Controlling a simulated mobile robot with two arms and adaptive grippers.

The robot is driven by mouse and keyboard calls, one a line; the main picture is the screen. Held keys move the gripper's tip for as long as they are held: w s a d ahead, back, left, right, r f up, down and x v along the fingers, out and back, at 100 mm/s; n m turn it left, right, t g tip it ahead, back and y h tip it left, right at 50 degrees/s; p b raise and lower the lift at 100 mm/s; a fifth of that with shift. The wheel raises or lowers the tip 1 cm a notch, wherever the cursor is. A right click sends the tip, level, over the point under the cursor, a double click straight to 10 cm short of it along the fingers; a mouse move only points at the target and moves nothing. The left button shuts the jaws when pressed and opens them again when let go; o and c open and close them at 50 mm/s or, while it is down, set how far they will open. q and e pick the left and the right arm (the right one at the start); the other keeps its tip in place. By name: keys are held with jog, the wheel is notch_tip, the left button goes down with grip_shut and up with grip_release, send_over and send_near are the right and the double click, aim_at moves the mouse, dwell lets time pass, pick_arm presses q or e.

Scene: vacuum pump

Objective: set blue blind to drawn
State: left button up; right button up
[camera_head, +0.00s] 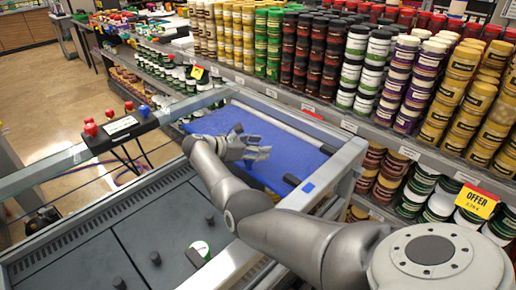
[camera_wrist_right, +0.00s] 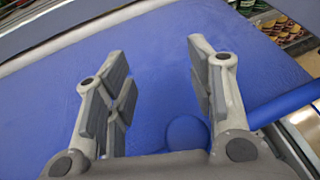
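The blue blind (camera_head: 290,142) is a flat blue sheet spread within a grey metal frame in the head view. It fills most of the right wrist view (camera_wrist_right: 50,110). My right gripper (camera_head: 262,152) is over the blind, its arm reaching in from the lower right. In the right wrist view the two fingers (camera_wrist_right: 157,58) are apart with nothing held between them. A round blue knob (camera_wrist_right: 187,132) shows beyond the fingers, near the right one, and a blue rod (camera_wrist_right: 290,105) is at the right. Contact with the knob cannot be told. My left gripper is not in view.
A black box with red and blue knobs (camera_head: 120,130) stands left on the frame. Dark panels with small black knobs (camera_head: 150,240) lie in front. Shelves of stacked jars (camera_head: 330,60) stand close behind and to the right. Open floor (camera_head: 40,110) is at left.

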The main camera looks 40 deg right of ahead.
jog(key=shift+a+r, duration=0.1)
jog(key=shift+p+v, duration=0.65)
jog(key=shift+v, duration=1.7)
jog(key=v, duration=0.7)
jog(key=shift+a, duration=0.2)
jog(key=shift+r, duration=0.1)
